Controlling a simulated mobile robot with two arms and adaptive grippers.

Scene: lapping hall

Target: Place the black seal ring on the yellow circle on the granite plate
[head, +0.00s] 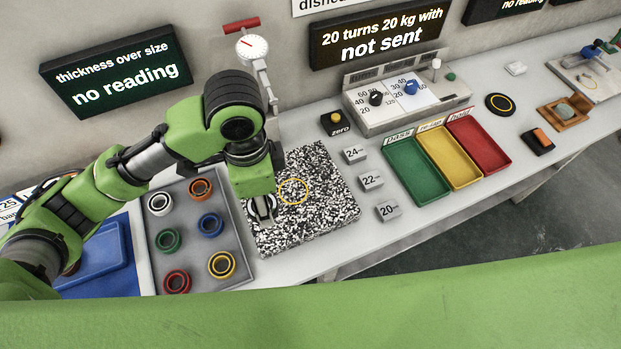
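The granite plate (325,225) is a speckled black-and-white slab in the middle of the bench. The yellow circle (293,191) is a thin outline on it, partly covered by my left gripper. My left gripper (262,212) points down over the plate's left edge, just left of the circle; its fingers are small and partly hidden, so I cannot tell whether they are open or hold something. I cannot make out a separate black seal ring on the plate or in the gripper. My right gripper is not in view.
A grey tray (190,262) left of the plate holds several coloured rings. A dial gauge (252,46) stands behind my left gripper. Small blocks (371,181), green (418,172), yellow and red trays lie right. A black disc (500,104) with a yellow ring lies further right.

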